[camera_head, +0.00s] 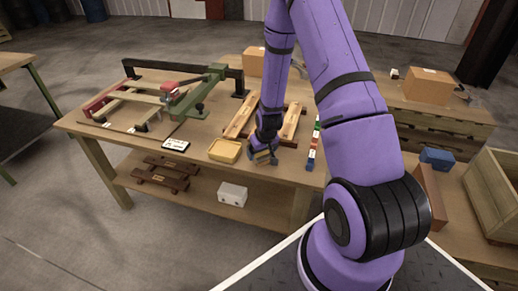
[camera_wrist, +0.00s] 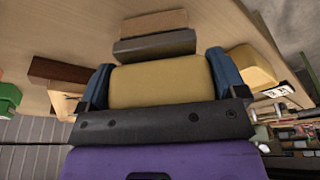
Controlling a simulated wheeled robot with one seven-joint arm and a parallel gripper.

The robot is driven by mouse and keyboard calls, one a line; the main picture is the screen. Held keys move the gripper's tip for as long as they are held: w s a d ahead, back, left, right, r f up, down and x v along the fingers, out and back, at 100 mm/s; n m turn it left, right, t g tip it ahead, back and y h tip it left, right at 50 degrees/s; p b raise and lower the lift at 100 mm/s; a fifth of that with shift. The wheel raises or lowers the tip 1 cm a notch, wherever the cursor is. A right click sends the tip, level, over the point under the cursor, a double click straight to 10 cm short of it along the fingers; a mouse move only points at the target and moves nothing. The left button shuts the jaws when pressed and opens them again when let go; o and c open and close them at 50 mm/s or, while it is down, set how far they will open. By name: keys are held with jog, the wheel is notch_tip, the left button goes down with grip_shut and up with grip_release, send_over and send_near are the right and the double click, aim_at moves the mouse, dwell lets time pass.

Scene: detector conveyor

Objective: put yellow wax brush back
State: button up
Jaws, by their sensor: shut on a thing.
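My gripper (camera_head: 264,152) is shut on the yellow wax brush (camera_wrist: 163,82). In the wrist view, its blue fingers sit against both sides of the brush's yellow body. A dark band and a brown end show beyond the yellow part. In the head view, the brush (camera_head: 262,158) is small and partly covered by the gripper, near the front edge of the workbench (camera_head: 205,177). I cannot tell whether it touches the bench top.
Two wooden bars (camera_head: 240,121) lie behind the gripper. A row of coloured blocks (camera_head: 313,146) is to the right. A white card (camera_head: 175,145) and a green-and-red frame (camera_head: 160,97) are on the left. Cardboard boxes (camera_head: 427,87) stand at the back right.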

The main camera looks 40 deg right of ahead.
jog(key=o, duration=0.6)
jog(key=s+a+r, duration=0.3)
jog(key=r, duration=0.8)
jog(key=s+a+r+t, duration=0.15)
jog(key=s+r, duration=0.25)
jog(key=r, duration=0.8)
jog(key=s+a+r, duration=0.3)
jog(key=r, duration=0.8)
jog(key=s+a+r, duration=0.2)
jog(key=s+r, duration=0.4)
jog(key=s, duration=0.2)
jog(key=s+a+r+n, duration=0.1)
jog(key=s+a+r, duration=0.2)
jog(key=s+r, duration=0.3)
jog(key=s, duration=0.3)
jog(key=shift+a+t, duration=0.3)
jog(key=shift+t, duration=0.05)
